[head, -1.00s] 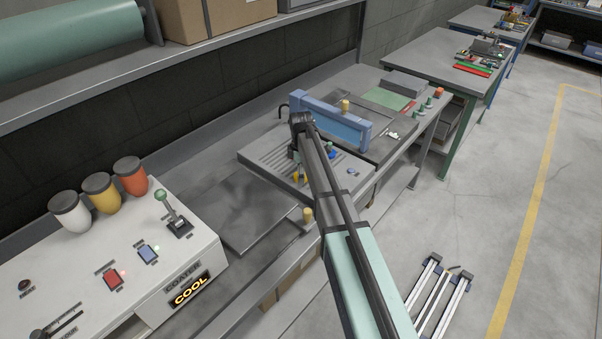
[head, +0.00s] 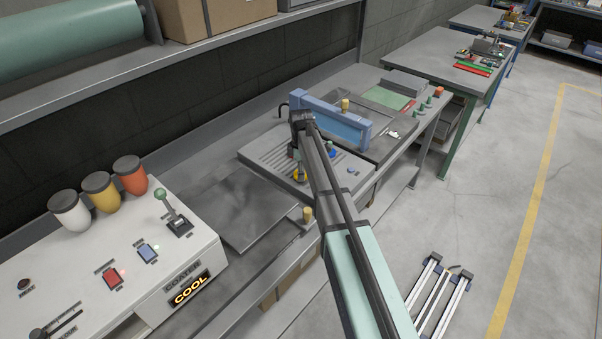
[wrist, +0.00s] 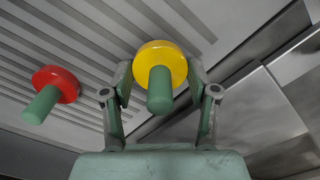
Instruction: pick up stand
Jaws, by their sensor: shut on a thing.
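The piece I take to be the stand has a round yellow disc (wrist: 176,55) and a green peg that points toward the wrist camera. In the wrist view it sits between the two fingers of my gripper (wrist: 160,75), which is shut on it. In the head view the yellow disc (head: 299,175) shows just below my gripper (head: 297,158), over the front of the grooved grey plate (head: 262,157). My arm hides part of it. I cannot tell how far it is above the plate.
A similar piece with a red disc (wrist: 62,80) stands to the left in the wrist view. A blue knob (head: 331,153) is right of my gripper in the head view. A blue frame (head: 320,116) rises behind. A dark flat plate (head: 243,207) lies clear to the left.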

